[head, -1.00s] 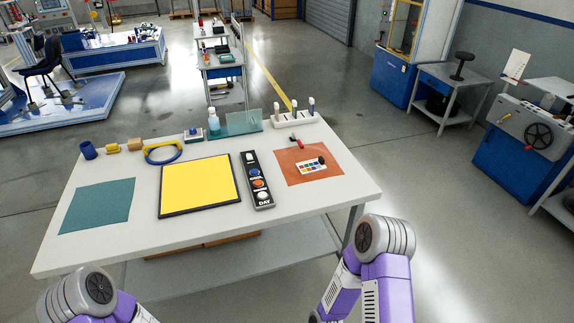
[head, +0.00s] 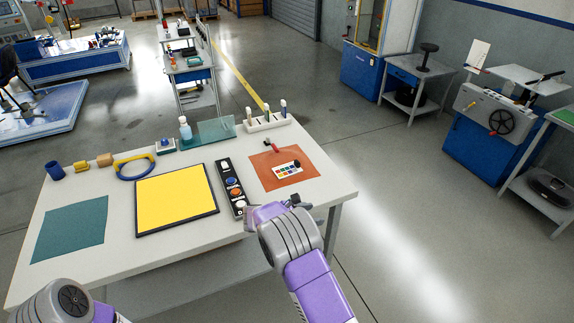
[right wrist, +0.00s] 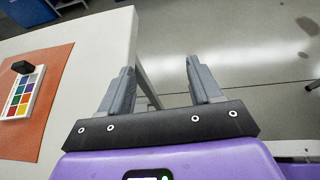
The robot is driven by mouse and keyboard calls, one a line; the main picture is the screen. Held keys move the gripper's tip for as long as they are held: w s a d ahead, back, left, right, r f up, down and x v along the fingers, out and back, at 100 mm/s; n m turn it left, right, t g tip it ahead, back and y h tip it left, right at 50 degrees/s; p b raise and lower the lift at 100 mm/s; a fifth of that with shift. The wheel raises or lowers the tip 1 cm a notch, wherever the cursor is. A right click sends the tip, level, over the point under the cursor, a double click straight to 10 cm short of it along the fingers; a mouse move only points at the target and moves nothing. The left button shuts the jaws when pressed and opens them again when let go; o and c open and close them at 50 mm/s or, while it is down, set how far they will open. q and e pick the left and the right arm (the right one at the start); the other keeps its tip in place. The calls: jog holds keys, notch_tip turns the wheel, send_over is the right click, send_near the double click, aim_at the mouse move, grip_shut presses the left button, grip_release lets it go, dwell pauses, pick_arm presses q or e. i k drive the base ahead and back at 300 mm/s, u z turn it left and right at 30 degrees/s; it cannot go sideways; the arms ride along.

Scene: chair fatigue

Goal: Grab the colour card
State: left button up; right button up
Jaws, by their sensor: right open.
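The colour card (head: 287,171), white with rows of coloured squares, lies on the orange mat (head: 308,182) at the right of the table. A small black block (right wrist: 22,67) sits at the card's edge. In the right wrist view the card (right wrist: 20,98) is at the far left, on the mat (right wrist: 52,90). My right gripper (head: 299,199) is at the table's front edge, in front of the mat and apart from the card. In the right wrist view its fingers (right wrist: 158,85) are spread and empty, beside the table edge. My left gripper is out of view; only my left arm shows.
Left of the mat are a black button panel (head: 231,188), a yellow board (head: 176,199) and a teal mat (head: 70,230). Floor right of the table is clear.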

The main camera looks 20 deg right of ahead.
aim_at(291, 169)
jog(key=i, duration=0.9)
